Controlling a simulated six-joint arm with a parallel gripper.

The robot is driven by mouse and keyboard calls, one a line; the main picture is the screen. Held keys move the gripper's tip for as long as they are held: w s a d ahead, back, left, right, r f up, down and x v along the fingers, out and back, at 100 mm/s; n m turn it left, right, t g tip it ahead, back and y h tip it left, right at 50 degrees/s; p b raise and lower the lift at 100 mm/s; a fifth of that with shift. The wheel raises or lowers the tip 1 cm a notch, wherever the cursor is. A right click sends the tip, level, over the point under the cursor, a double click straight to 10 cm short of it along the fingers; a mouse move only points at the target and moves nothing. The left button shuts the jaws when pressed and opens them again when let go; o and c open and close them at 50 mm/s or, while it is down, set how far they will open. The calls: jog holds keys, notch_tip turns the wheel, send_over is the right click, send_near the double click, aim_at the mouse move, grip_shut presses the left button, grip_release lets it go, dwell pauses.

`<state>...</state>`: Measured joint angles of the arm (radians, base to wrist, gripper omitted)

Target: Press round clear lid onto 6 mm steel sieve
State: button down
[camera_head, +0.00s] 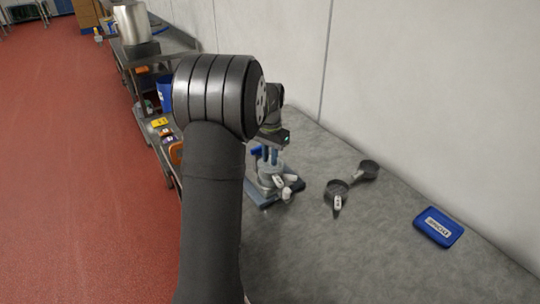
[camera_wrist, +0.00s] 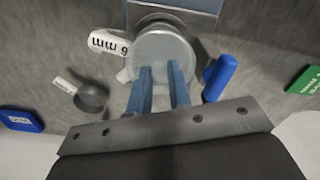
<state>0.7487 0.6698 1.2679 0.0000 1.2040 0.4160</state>
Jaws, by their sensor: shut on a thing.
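A 6 mm tag (camera_wrist: 108,42) marks the steel sieve, which sits beneath my gripper on a blue-grey stand (camera_head: 265,197). A pale round disc (camera_wrist: 165,50), apparently the clear lid, covers the sieve's round top in the wrist view. My gripper (camera_wrist: 163,72) has its two blue fingers over the near part of this disc, shut on the lid with a gap between them. In the head view my gripper (camera_head: 269,154) points down above the stand. The lid's fit on the rim is hidden, so I cannot tell whether it is seated.
A blue cylinder (camera_wrist: 220,78) lies right of the disc. A green box (camera_wrist: 305,80) shows at the wrist view's right edge. The wall bounds the counter's far side.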

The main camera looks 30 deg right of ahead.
jog(key=shift+f, duration=0.3)
jog(key=c, duration=0.8)
grip_release()
jog(key=shift+c, duration=0.2)
jog(key=shift+r, duration=0.1)
jog(key=shift+r, duration=3.4)
notch_tip(320, 180, up, 18)
jog(key=shift+f, duration=0.25)
